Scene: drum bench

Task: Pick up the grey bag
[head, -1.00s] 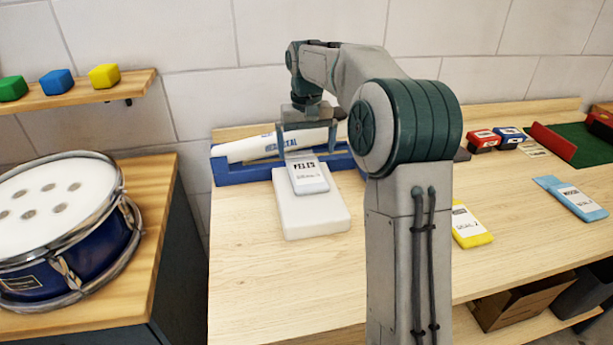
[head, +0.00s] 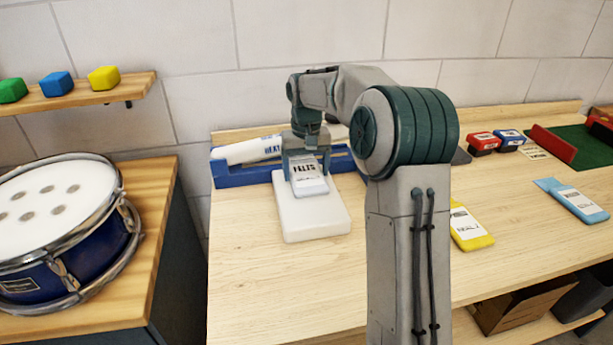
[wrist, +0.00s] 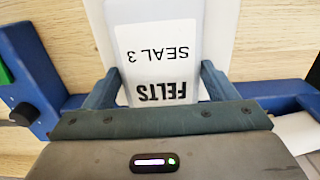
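The grey bag (head: 312,189) lies flat on a thick white pad (head: 316,222) on the wooden bench, its white label reading FELTS SEAL 3. My gripper (head: 307,177) is low over the bag's far end, pointing down, with one finger at each side of it. In the wrist view the bag (wrist: 160,45) sits between the spread fingers, close to both; contact cannot be made out. The bag still rests on the pad. The gripper's body hides the bag's far end.
Just behind is a blue holder (head: 230,177) with a white printed tube (head: 247,151). A yellow bag (head: 470,228) and a light blue bag (head: 572,200) lie to the right. A drum (head: 60,225) stands on the left cabinet. The bench front is clear.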

